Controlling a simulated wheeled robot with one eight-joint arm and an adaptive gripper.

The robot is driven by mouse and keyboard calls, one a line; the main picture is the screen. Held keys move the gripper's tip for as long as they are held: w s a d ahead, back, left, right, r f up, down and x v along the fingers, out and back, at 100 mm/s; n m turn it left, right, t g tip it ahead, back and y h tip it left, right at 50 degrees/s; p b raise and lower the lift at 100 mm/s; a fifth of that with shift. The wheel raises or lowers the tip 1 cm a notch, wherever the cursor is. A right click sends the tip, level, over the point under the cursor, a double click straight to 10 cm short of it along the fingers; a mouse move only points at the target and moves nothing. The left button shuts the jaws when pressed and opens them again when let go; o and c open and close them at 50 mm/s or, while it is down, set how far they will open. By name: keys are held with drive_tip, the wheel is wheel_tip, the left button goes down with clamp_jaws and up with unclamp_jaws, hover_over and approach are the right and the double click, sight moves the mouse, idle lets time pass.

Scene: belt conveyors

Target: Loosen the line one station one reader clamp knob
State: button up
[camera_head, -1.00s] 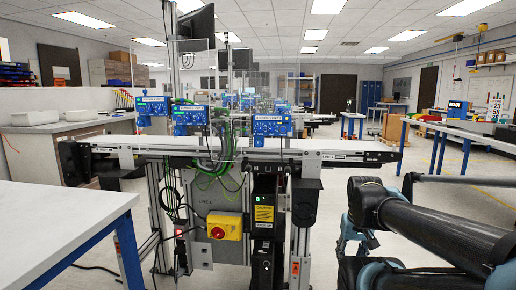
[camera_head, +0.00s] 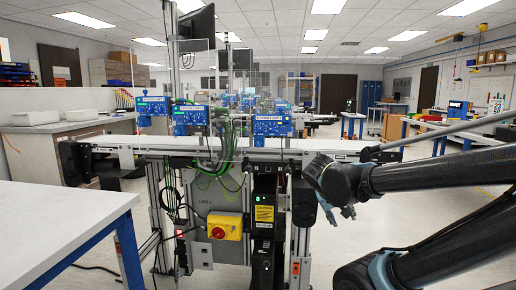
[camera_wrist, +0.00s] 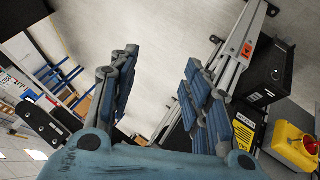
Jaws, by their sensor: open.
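Line one's belt conveyor (camera_head: 240,149) stands across the middle of the head view. Blue reader units stand along it: one at the back left (camera_head: 152,106), one left of centre (camera_head: 190,116) and one at the right (camera_head: 271,124). Their small labels are too blurred to tell which is station one, and I cannot make out a clamp knob. My gripper (camera_head: 338,212) is in front of the conveyor's right end, below belt height and apart from the blue units. In the wrist view my gripper (camera_wrist: 160,88) is open, with floor between its fingers.
A yellow switch box with a red knob (camera_head: 224,226) is on the conveyor's front; it also shows in the wrist view (camera_wrist: 296,146). A black cabinet with a yellow label (camera_head: 264,214) stands beside it. A white table (camera_head: 60,225) fills the lower left. Clear panels stand above the belt.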

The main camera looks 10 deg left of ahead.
drive_tip(key=w+a+r+t, duration=0.3)
drive_tip(key=w+a+r, duration=0.2)
drive_tip(key=a, duration=0.2)
drive_tip(key=n+t+y, duration=0.2)
drive_tip(key=t+y, duration=0.3)
drive_tip(key=t, duration=0.4)
approach(258, 144)
drive_tip(key=shift+w, duration=4.3)
clamp_jaws()
